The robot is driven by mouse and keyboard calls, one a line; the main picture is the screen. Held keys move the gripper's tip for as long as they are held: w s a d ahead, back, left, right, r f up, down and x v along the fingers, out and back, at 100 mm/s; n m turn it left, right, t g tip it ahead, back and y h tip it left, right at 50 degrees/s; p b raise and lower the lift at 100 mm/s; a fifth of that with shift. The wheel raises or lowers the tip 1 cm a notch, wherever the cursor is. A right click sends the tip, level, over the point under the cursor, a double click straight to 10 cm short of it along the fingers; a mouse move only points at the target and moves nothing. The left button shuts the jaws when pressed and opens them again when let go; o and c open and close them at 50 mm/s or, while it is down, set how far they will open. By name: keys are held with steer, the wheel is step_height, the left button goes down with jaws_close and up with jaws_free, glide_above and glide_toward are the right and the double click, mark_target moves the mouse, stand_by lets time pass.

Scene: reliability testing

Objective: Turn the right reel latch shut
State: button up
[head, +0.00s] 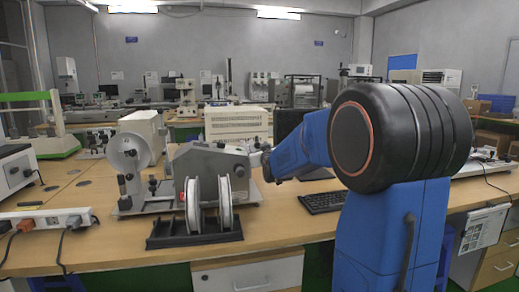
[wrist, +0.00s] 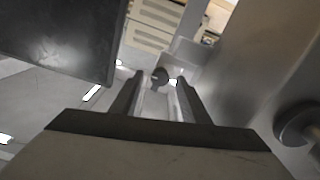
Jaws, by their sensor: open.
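The grey reel machine (head: 213,163) stands on the wooden bench, with two pale reels (head: 225,203) at its front. My gripper (head: 267,164) is at the machine's right side, at the end of my blue arm. In the wrist view my gripper (wrist: 158,86) is open, with its two fingers apart. A small dark knob (wrist: 160,75), which looks like the right reel latch, shows between the fingertips. I cannot tell whether the fingers touch it. The latch is hard to make out in the head view, and its turned position is unclear.
The machine's grey housing (wrist: 235,62) fills the right of the wrist view, with a round knob (wrist: 296,123) low on it. A dark monitor (head: 288,122) stands behind my arm. A black keyboard (head: 324,201) lies right of the machine. A black rack (head: 194,236) sits in front.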

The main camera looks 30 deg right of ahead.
jaws_close()
steer(key=c, duration=1.1)
jaws_free()
steer(key=shift+o, duration=0.2)
steer(key=shift+n, duration=0.3)
steer(key=n, duration=0.3)
steer(key=shift+n, duration=0.3)
steer(key=n, duration=0.9)
steer(key=shift+f, duration=0.1)
steer(key=n, duration=0.4)
steer(key=shift+n, duration=0.3)
